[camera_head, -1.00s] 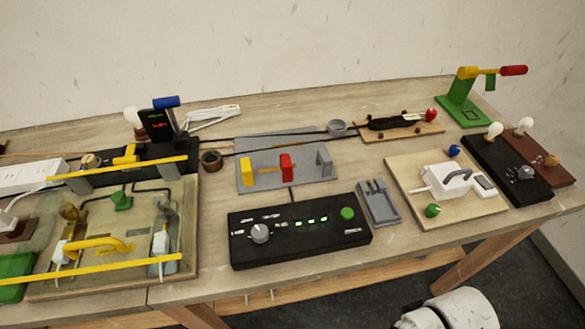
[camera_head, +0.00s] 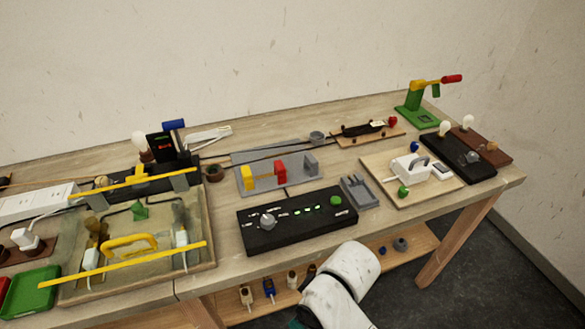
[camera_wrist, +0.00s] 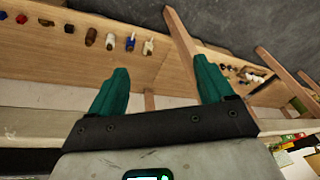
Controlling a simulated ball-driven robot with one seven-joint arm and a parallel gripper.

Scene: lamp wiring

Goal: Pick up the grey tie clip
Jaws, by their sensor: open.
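I cannot tell for sure which thing is the grey tie clip. A small grey holder with upright prongs (camera_head: 360,192) lies on the table to the right of the black control box (camera_head: 297,221). A grey upright block (camera_head: 311,163) stands at the right end of a grey plate. My gripper (camera_wrist: 160,70) shows in the wrist view with two teal fingers spread apart and nothing between them. It is low, by the lower shelf (camera_wrist: 150,60), away from the tabletop things. In the head view my white arm hides part of that shelf.
The wooden table (camera_head: 440,195) is crowded with lamp boards, bulbs and cables. A yellow-railed box (camera_head: 140,285) is at the left. Several small brown, blue and white fittings lie on the lower shelf, with a grey ring-like piece (camera_head: 400,244). The floor at right is clear.

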